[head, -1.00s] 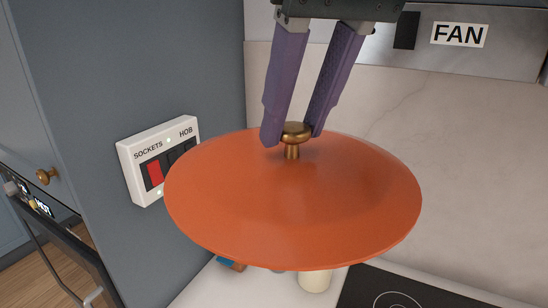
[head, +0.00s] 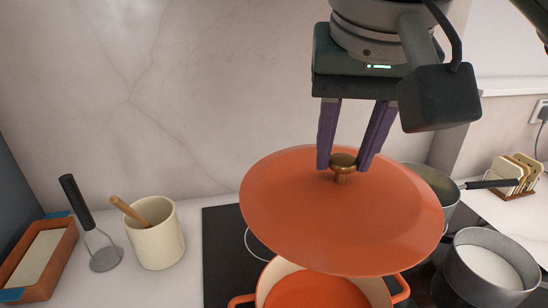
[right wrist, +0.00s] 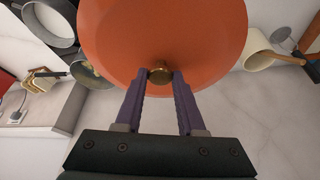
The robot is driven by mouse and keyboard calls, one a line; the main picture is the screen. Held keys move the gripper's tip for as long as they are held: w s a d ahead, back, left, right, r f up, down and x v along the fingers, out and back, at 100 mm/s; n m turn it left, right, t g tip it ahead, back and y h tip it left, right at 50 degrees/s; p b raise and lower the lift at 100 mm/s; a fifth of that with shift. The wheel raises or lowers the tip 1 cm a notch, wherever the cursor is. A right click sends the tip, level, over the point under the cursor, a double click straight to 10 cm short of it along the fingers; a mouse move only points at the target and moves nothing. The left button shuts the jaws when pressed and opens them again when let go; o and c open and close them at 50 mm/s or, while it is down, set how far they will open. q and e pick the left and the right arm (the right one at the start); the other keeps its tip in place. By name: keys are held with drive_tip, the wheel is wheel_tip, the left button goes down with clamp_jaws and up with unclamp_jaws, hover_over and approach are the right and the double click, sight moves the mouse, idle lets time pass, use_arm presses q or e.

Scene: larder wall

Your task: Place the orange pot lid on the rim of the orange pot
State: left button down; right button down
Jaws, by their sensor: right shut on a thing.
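My right gripper (head: 345,166) is shut on the brass knob of the orange pot lid (head: 300,210). The lid hangs in the air, a little tilted, and also shows in the right wrist view (right wrist: 165,35) with the gripper (right wrist: 160,76) at its knob. The orange pot (head: 285,270) stands at the bottom of the head view, below the lid. Its cream inside shows, and the lid hides its back part. A gap shows between the lid and the pot's front part. My left gripper is not in view.
A grey pan of white liquid (head: 488,262) stands right of the pot, with another pan (head: 445,205) behind. A cream crock (head: 155,240), a masher (head: 103,250) and an orange dish (head: 35,262) stand left of the black hob (head: 222,250). A toast rack (head: 515,178) is at far right.

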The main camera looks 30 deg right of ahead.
wheel_tip(320, 180, down, 21)
drive_tip(key=b, duration=0.6)
drive_tip(key=shift+d+r+b, duration=0.2)
drive_tip(key=shift+d+b, duration=0.05)
drive_tip(key=shift+b, duration=0.05)
drive_tip(key=shift+s+f, duration=0.1)
drive_tip(key=c, duration=0.5)
unclamp_jaws()
